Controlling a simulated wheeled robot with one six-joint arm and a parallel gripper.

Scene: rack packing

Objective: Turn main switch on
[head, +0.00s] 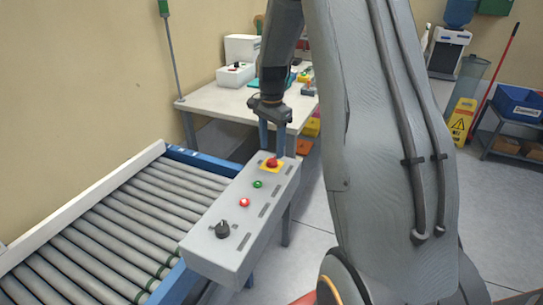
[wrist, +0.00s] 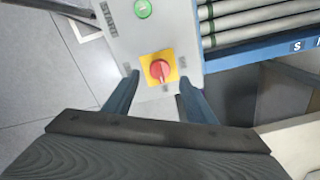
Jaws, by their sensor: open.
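The main switch is a red rotary knob on a yellow square plate. In the head view the red knob (head: 271,162) is at the far end of the grey control box (head: 240,215). In the wrist view the main switch (wrist: 159,70) lies between and just beyond my two blue fingertips. My gripper (head: 277,145) points down above that end of the box. In the wrist view my gripper (wrist: 158,85) is open and empty, one finger on each side of the yellow plate. I cannot tell the exact height of the fingertips above the box.
The box also carries a green button (head: 257,184), a red button (head: 244,202) and a black knob (head: 222,229). A roller conveyor (head: 110,235) runs along its left. A white table (head: 200,104) with equipment stands behind. A yellow wet-floor sign (head: 462,120) stands at right.

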